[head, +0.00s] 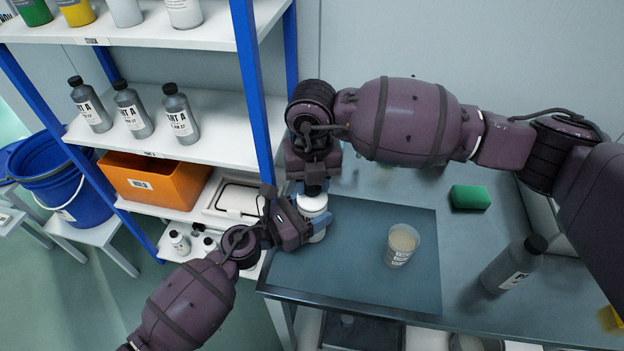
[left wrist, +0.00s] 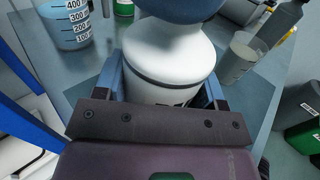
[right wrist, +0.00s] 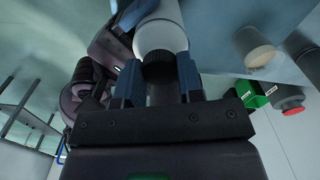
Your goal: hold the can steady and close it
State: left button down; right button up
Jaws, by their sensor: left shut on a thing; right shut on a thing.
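The can (head: 313,205) is white with a dark printed band and stands upright near the left edge of the mat on the bench. It also shows in the left wrist view (left wrist: 172,58) and right wrist view (right wrist: 160,35). My left gripper (head: 314,226) is shut around the can's body from the left, its blue fingers on either side. My right gripper (head: 314,186) is directly above the can, pointing down. In the right wrist view it is shut on a dark cap (right wrist: 158,71) at the can's top. I cannot tell whether the cap is fully seated.
A cup of pale material (head: 402,244) stands on the mat (head: 350,280) to the right. A grey bottle (head: 514,265) and a green block (head: 470,197) are farther right. A blue-posted shelf (head: 255,100) stands close on the left. A graduated beaker (left wrist: 66,24) is behind the can.

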jog(key=o, duration=1.1)
notch_tip(320, 180, up, 12)
pick_arm(q)
jog(key=shift+c, duration=0.7)
grip_release()
jog(key=shift+a, duration=0.1)
